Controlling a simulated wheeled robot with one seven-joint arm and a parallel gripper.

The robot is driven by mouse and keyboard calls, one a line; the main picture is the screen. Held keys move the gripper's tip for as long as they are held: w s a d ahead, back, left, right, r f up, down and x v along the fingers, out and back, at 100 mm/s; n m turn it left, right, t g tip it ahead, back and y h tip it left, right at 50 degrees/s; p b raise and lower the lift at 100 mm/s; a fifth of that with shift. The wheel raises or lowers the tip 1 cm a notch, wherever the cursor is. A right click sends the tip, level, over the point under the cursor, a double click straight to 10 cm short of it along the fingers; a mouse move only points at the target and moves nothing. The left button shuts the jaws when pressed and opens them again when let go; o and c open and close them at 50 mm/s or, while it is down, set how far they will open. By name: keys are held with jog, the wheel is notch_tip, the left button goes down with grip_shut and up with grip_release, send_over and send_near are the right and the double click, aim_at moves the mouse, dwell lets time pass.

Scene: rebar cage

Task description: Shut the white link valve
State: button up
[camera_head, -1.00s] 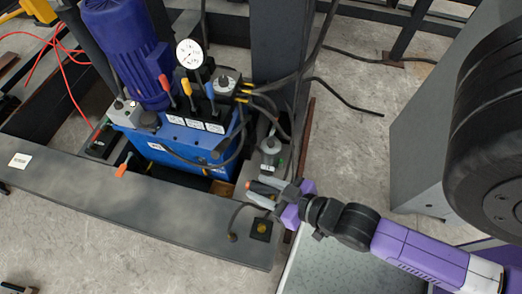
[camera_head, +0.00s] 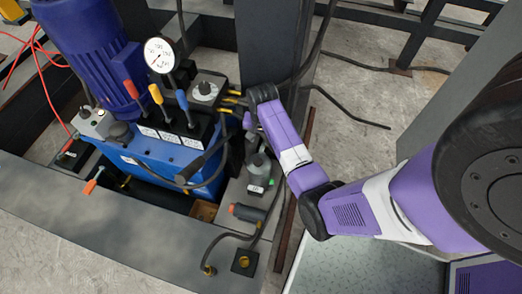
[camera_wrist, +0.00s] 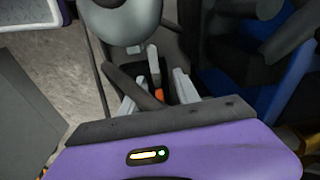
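I cannot tell for certain which part is the white link valve. A short pale, upright piece (camera_wrist: 153,60) with orange below it shows in the wrist view. My gripper (camera_wrist: 159,92) has its two pale fingers apart, one on each side of the orange part. I see no contact. In the head view my gripper is mostly hidden behind my purple arm, near the right side of the blue power unit (camera_head: 165,160). A grey cylindrical fitting (camera_head: 258,168) with a white label below it stands beside my arm. A dark handle with an orange end (camera_head: 247,212) lies in front of it.
Red, yellow and blue levers (camera_head: 156,94), a round gauge (camera_head: 159,55) and a blue motor (camera_head: 85,45) crowd the left. Black hoses (camera_head: 228,235) run around the fitting. A dark post (camera_head: 272,45) stands behind. A steel beam (camera_head: 90,225) crosses the front.

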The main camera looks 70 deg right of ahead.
aim_at(261, 149)
jog(key=shift+s+r+m+g+y, duration=0.2)
jog(key=shift+r+m+g+y, duration=0.1)
jog(key=shift+m+g+y, duration=0.15)
jog(key=shift+s+a+f, duration=0.1)
jog(key=shift+a+f, duration=0.05)
jog(key=shift+f, duration=0.1)
jog(key=shift+f+b, duration=1.4)
jog(key=shift+f, duration=2.15)
grip_shut()
